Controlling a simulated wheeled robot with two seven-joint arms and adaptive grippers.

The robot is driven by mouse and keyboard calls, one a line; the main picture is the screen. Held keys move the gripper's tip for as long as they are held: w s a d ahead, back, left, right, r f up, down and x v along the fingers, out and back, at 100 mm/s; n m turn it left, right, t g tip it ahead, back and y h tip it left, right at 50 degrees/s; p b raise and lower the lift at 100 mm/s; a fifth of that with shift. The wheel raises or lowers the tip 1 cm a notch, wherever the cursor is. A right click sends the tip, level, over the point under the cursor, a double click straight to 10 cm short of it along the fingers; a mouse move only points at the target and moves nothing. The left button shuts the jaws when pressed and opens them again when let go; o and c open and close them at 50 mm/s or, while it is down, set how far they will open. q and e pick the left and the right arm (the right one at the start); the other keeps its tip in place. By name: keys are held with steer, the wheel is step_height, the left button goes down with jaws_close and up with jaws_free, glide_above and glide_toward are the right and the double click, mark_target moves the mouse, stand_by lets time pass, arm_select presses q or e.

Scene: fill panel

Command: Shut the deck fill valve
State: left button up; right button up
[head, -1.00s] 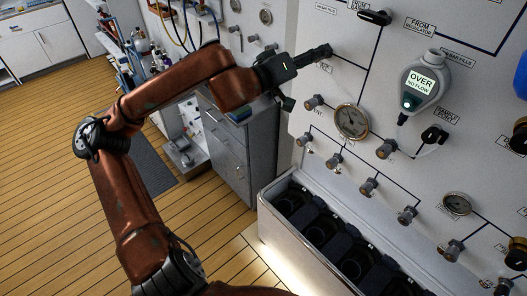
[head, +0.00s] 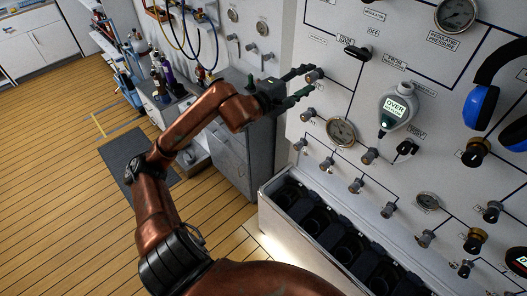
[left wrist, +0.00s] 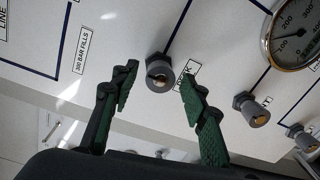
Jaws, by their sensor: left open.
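My left gripper (head: 303,80) is open in the head view, its fingers pointing right at the white panel. A small grey valve knob (head: 314,75) with a brass centre is just beyond the fingertips. In the left wrist view, this knob (left wrist: 160,73) shows between the two green-and-black fingers (left wrist: 158,76), without visible contact. The knob's label (left wrist: 188,70) is partly hidden by one finger; only its end, apparently "CK", shows. My right gripper is in neither view.
Below the knob, a similar knob (head: 307,114) and a round gauge (head: 340,131) sit on the panel. A grey meter (head: 398,106) reading "OVER" is to the right. An open trough (head: 300,238) stands under the panel. A grey cabinet (head: 228,160) stands behind my arm.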

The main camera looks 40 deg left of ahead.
arm_select(q)
steer(key=n+p, duration=0.6)
steer(key=p, duration=0.4)
steer(key=shift+r, duration=0.15)
steer(key=n+p, duration=0.7)
steer(key=shift+d, duration=0.1)
steer(key=s+a+f+b, duration=0.15)
steer(key=s+b, duration=0.25)
steer(key=s, duration=0.4)
steer(key=a+f+n+b, duration=0.2)
steer(key=f+n, duration=0.4)
steer(key=f, duration=0.6)
steer(key=w+a+f+n+g+y+b, duration=0.1)
steer(key=a+f+n, duration=0.3)
steer(key=f, duration=0.9)
steer(key=a+f+n+g+y+b, duration=0.1)
steer(key=a+f+n+b, duration=0.2)
steer(key=f+n, duration=0.6)
steer(key=shift+w+a+f+n, duration=0.2)
steer(key=shift+a+f+n, duration=0.1)
steer(key=shift+f, duration=1.95)
steer(key=shift+d, duration=0.1)
